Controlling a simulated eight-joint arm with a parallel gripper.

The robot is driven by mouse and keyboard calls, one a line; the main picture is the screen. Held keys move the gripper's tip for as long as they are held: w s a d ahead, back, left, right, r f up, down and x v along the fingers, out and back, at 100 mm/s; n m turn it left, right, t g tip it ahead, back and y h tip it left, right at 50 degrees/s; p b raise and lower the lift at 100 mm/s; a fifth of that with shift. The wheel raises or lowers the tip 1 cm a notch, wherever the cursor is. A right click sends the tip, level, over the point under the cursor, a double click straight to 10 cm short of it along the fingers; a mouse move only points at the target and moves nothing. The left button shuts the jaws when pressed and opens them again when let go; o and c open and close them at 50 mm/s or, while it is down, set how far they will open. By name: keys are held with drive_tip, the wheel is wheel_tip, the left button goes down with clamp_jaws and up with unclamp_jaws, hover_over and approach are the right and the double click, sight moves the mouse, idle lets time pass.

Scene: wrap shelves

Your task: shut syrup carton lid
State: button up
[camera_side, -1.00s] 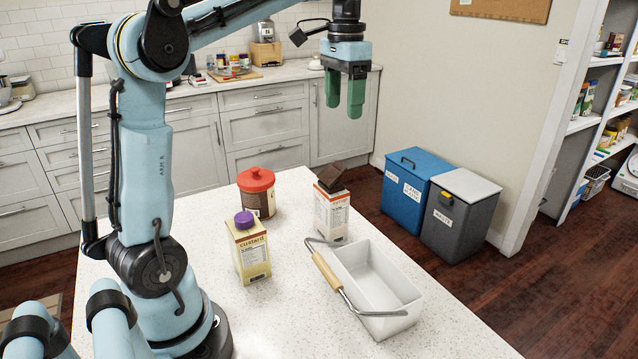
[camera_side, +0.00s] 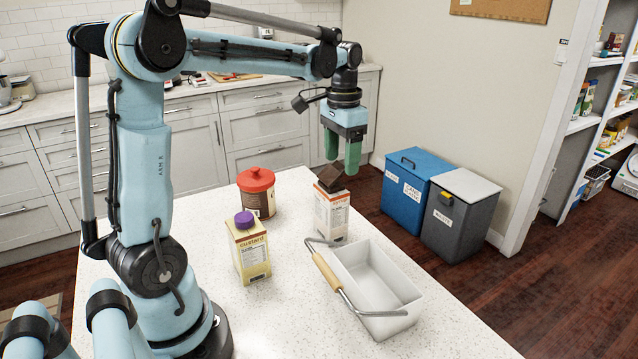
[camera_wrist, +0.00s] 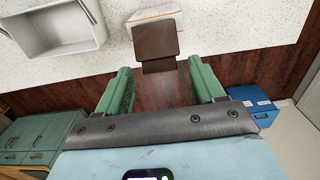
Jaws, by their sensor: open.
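The syrup carton (camera_side: 331,215) stands upright on the counter, white with an orange label. Its dark brown lid (camera_side: 332,177) is tilted up, raised at the right side of the carton top. In the wrist view the lid (camera_wrist: 155,40) hides much of the carton (camera_wrist: 158,14). My gripper (camera_side: 341,168) is at the lid's height or just above it in the side view, fingers pointing down. In the wrist view my gripper (camera_wrist: 163,88) has its green fingers wide apart with nothing between them, and the lid lies just beyond the fingertips. I cannot tell whether a finger touches it.
A white basket (camera_side: 385,290) with a wooden-grip handle stands close in front of the syrup carton. A custard carton (camera_side: 250,253) with a purple cap and a red-lidded jar (camera_side: 258,190) stand to the left. Blue and grey bins stand beyond the counter's right edge.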

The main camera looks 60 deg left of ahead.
drive_tip(key=shift+f, duration=0.1)
drive_tip(key=c, duration=0.9)
drive_tip(key=shift+o, duration=0.2)
drive_tip(key=shift+w+f+g, duration=0.45)
drive_tip(key=shift+f+g, duration=0.1)
drive_tip(key=shift+g, duration=0.55)
drive_tip(key=shift+w+f+g, duration=0.4)
drive_tip(key=shift+f+g, duration=0.1)
drive_tip(key=shift+g, duration=0.6)
drive_tip(key=o, duration=0.9)
drive_tip(key=shift+c, duration=0.2)
drive_tip(key=v, duration=0.7)
drive_tip(key=shift+r, duration=0.25)
